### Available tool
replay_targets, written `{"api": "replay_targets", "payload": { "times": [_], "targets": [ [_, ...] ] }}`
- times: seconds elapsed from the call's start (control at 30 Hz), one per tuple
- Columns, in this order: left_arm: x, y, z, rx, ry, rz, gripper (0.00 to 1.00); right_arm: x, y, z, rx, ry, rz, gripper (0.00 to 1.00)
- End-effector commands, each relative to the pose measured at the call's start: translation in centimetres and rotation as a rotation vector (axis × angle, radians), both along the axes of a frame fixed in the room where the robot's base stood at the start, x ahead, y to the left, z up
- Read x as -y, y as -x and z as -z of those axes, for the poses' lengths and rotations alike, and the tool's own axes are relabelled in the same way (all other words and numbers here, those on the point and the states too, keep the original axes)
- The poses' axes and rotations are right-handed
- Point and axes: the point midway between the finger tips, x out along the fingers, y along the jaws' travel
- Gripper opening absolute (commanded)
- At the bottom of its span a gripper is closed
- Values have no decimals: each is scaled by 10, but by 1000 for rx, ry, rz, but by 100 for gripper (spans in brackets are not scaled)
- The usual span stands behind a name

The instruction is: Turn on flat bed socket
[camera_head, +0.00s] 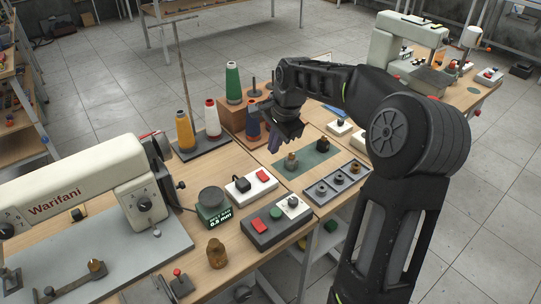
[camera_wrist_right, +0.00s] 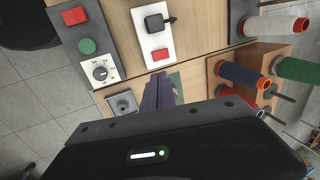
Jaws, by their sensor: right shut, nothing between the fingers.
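A white socket strip (camera_head: 250,187) with a black plug (camera_head: 242,184) and a red switch (camera_head: 262,176) lies on the wooden table right of the cream Warifani flat bed machine (camera_head: 90,185). In the right wrist view the socket strip (camera_wrist_right: 147,42) is above my fingers, its red switch (camera_wrist_right: 160,54) at the near end. My right gripper (camera_head: 273,143) is shut and empty, beyond the socket strip and to its right, above the table. In the wrist view its purplish fingertips (camera_wrist_right: 159,90) are apart from the switch. My left gripper is not in view.
A grey control box (camera_head: 276,222) with red and green buttons and a dial stands in front of the socket strip. Thread spools (camera_head: 185,130) stand behind it. A green mat (camera_head: 310,160) and a grey tray (camera_head: 336,185) lie to the right. A second machine (camera_head: 405,45) stands farther back.

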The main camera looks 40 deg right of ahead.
Motion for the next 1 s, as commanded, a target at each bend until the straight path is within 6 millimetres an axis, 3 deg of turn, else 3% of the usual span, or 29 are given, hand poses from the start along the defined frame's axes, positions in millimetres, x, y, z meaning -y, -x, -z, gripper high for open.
{"api": "replay_targets", "payload": {
  "times": [0.47,0.83,1.0],
  "targets": [
    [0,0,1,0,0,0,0,-1,4,-10,-1,-1,-1,0],
    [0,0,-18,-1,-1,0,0,-38,-7,-32,17,4,-68,0],
    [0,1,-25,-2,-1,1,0,-34,-1,-24,37,2,-37,0]
  ]
}}
